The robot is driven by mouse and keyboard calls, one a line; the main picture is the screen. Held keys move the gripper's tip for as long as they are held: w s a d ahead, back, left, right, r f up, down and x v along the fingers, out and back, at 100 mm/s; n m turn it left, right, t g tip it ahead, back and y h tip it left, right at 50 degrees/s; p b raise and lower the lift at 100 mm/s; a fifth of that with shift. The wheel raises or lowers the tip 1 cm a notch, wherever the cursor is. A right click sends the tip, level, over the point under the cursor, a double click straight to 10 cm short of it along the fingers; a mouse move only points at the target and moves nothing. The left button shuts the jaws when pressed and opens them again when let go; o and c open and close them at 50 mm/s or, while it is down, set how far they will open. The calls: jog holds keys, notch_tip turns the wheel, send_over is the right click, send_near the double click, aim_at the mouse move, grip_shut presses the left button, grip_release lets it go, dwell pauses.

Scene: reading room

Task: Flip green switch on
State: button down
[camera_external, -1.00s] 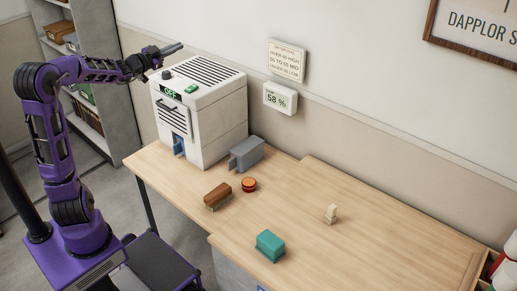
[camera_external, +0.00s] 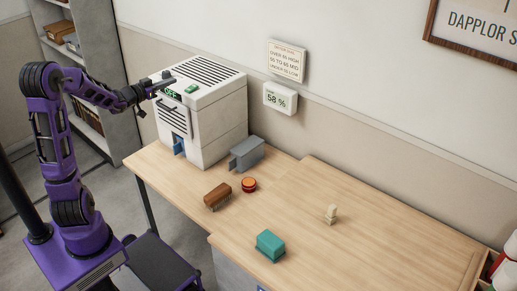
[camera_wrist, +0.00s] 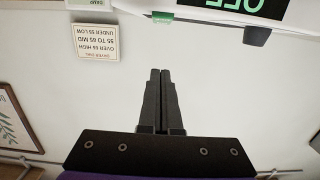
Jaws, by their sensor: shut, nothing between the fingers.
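The green switch (camera_external: 191,88) sits on the top of a white box-shaped machine (camera_external: 222,120), near its front edge. It also shows as a small green piece at the top of the wrist view (camera_wrist: 162,17). The machine's dark display (camera_external: 173,95) reads OFF in green; part of it shows upside down in the wrist view (camera_wrist: 240,5). My gripper (camera_external: 172,81) is at the machine's upper front edge, left of the switch. In the wrist view my gripper (camera_wrist: 160,72) has its two fingers together and empty, and its tips appear apart from the switch.
A dark knob (camera_external: 167,74) is on the machine's top near my gripper. A grey block (camera_external: 246,154), brown brush (camera_external: 217,196), orange-red round item (camera_external: 249,185), teal block (camera_external: 270,245) and small beige figure (camera_external: 331,214) stand on the wooden table (camera_external: 390,235). A humidity meter (camera_external: 280,98) hangs behind.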

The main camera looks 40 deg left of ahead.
send_over(188, 89)
jog(key=s, duration=0.1)
jog(key=shift+d+f, duration=0.15)
jog(key=shift+f, duration=0.25)
jog(key=shift+w+f+b, duration=0.2)
jog(key=shift+f+b, duration=0.05)
jog(key=shift+f, duration=0.35)
jog(key=shift+w+f+b, duration=0.2)
jog(key=shift+f, duration=0.4)
jog(key=shift+w+f, duration=0.1)
jog(key=shift+f, duration=0.65)
